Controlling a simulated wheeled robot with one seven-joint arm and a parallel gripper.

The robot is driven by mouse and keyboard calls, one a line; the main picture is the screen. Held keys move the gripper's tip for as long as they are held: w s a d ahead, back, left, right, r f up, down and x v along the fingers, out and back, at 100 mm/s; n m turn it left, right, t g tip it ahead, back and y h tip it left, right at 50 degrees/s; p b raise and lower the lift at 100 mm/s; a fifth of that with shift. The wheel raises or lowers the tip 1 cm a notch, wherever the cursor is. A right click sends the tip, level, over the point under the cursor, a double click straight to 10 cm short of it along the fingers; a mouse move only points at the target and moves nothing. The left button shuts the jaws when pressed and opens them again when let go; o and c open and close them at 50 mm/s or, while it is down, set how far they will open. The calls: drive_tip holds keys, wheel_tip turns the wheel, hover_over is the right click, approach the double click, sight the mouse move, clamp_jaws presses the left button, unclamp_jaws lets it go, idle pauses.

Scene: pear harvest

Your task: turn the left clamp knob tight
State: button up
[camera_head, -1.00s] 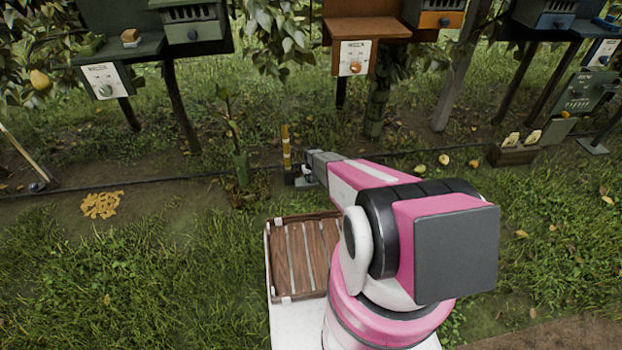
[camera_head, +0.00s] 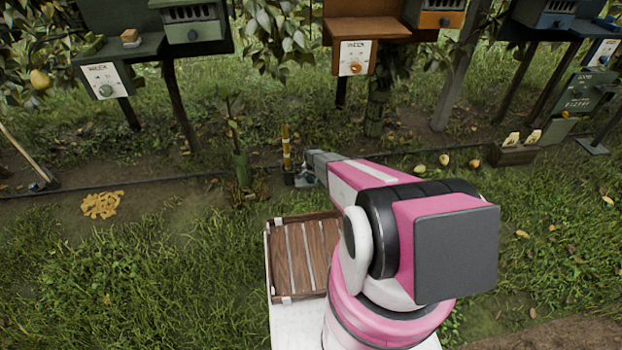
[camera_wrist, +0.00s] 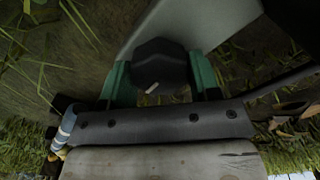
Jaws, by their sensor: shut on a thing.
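The clamp knob (camera_wrist: 157,62) is dark and many-sided, with a short pale mark on its near face. It fills the space between the two green fingers of my gripper (camera_wrist: 160,82) in the wrist view, one finger on each side. My gripper is shut on it. A light grey plate (camera_wrist: 215,22) lies behind the knob. In the head view my gripper (camera_head: 306,176) is low near the ground, beside a yellow-banded post (camera_head: 286,148). The knob itself cannot be made out there.
A dark hose (camera_head: 130,182) runs along the soil. A green stake (camera_head: 241,168) stands left of the post. Green (camera_head: 105,82) and orange (camera_head: 357,58) stations stand behind. Several pears lie at right.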

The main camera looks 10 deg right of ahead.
drive_tip(key=shift+m, duration=0.7)
drive_tip(key=o, duration=0.9)
drive_tip(key=shift+r, duration=0.1)
wheel_tip(320, 180, up, 11)
drive_tip(key=shift+f, duration=0.15)
drive_tip(key=s+r+n, duration=0.3)
drive_tip(key=s+r, duration=0.9)
drive_tip(key=r, duration=0.1)
drive_tip(key=s+r+n, duration=0.3)
drive_tip(key=s+r, duration=1)
drive_tip(key=r, duration=0.1)
drive_tip(key=s+r+n, duration=0.3)
drive_tip(key=s+r, duration=0.9)
drive_tip(key=r, duration=0.1)
drive_tip(key=shift+s+d+r, duration=0.15)
drive_tip(key=shift+s, duration=0.1)
